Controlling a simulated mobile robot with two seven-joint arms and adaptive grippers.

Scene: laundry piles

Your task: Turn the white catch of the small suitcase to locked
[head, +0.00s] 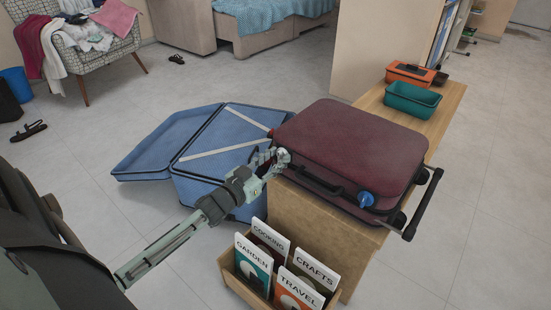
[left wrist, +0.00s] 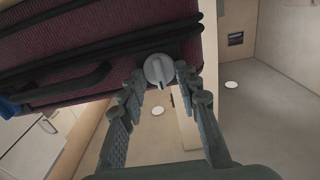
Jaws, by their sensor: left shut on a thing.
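The small maroon suitcase (head: 350,145) lies flat and closed on a wooden bench, its black handle (head: 318,182) on the near side. It fills the upper left of the left wrist view (left wrist: 90,50). Its white catch (left wrist: 158,69) is a round pale knob with a raised bar, which points down in the wrist view. My left gripper (head: 272,160) is at the suitcase's left near corner, shut on the catch, with one finger on each side. In the head view the fingers largely hide the catch. My right gripper is not in view.
A blue catch (head: 366,199) sits at the suitcase's right end. Books stand in a wooden box (head: 234,283) below the bench (head: 320,225). An open blue suitcase (head: 185,130) lies on the floor behind my left arm. Orange (head: 410,73) and teal (head: 413,99) bins stand behind.

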